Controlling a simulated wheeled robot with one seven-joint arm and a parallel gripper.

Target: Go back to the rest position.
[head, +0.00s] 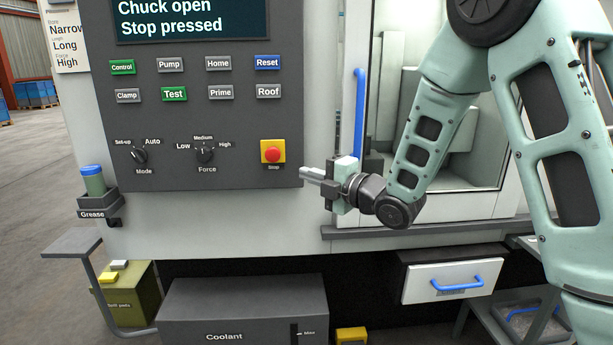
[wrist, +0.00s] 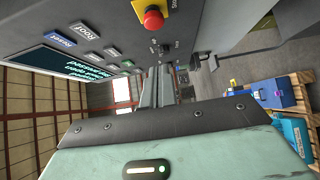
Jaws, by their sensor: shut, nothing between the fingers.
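My gripper (head: 312,176) is shut and empty. In the head view it points left, in front of the lower right edge of the control panel (head: 215,185), close to the red stop button (head: 272,154) on its yellow plate. I see no contact between the fingers and the button. In the wrist view the fingers (wrist: 157,88) show at the middle, and the stop button (wrist: 153,18) shows above them. The panel screen (head: 190,20) reads "Chuck open" and "Stop pressed".
A blue door handle (head: 359,115) stands upright just behind my gripper. Below are a drawer (head: 455,278) with a blue handle, a coolant box (head: 240,310) and a grey shelf arm (head: 72,242). A grease holder (head: 97,204) sits at the left. Open floor lies at far left.

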